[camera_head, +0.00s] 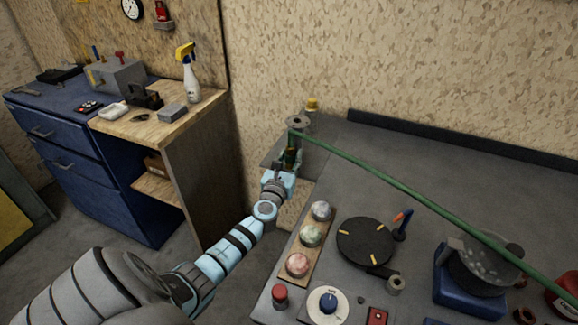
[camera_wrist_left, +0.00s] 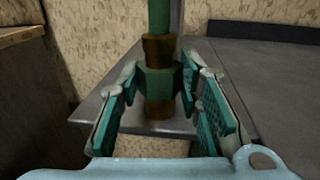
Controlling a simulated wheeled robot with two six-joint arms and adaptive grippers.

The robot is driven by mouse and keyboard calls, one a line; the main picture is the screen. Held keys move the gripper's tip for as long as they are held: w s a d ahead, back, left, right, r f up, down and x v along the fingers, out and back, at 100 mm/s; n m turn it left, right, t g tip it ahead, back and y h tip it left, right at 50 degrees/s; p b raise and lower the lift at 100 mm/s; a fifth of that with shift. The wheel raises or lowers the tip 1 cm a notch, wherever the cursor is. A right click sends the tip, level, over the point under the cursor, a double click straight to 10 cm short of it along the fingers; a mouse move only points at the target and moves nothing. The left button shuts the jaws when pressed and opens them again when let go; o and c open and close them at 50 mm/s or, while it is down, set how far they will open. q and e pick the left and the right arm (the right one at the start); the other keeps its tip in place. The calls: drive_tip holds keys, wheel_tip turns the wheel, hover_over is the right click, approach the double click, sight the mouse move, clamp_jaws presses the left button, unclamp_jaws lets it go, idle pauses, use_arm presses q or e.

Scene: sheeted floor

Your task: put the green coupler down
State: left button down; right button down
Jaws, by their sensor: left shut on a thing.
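The green coupler (camera_wrist_left: 158,83) is a green hex body with brown collars above and below, upright between the pads of my left gripper (camera_wrist_left: 158,92). The gripper is shut on it. In the head view my left gripper (camera_head: 286,168) is at the far left end of the grey worktop, and the coupler (camera_head: 291,155) shows small between its fingers. A green shaft rises from the coupler in the wrist view. Whether the coupler's lower end touches anything is unclear. My right gripper is not in view.
A long green hose or rod (camera_head: 400,182) crosses the grey worktop (camera_head: 400,150). A grey disc (camera_head: 298,121) and yellow item (camera_head: 312,104) are behind the gripper. A wooden strip with three domes (camera_head: 310,235) and a black turntable (camera_head: 366,242) lie nearer. A wooden bench (camera_head: 200,105) stands left.

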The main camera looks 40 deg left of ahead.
use_arm(q)
drive_tip(key=shift+r, duration=0.15)
drive_tip(key=c, duration=1.2)
unclamp_jaws()
drive_tip(key=shift+o, duration=0.2)
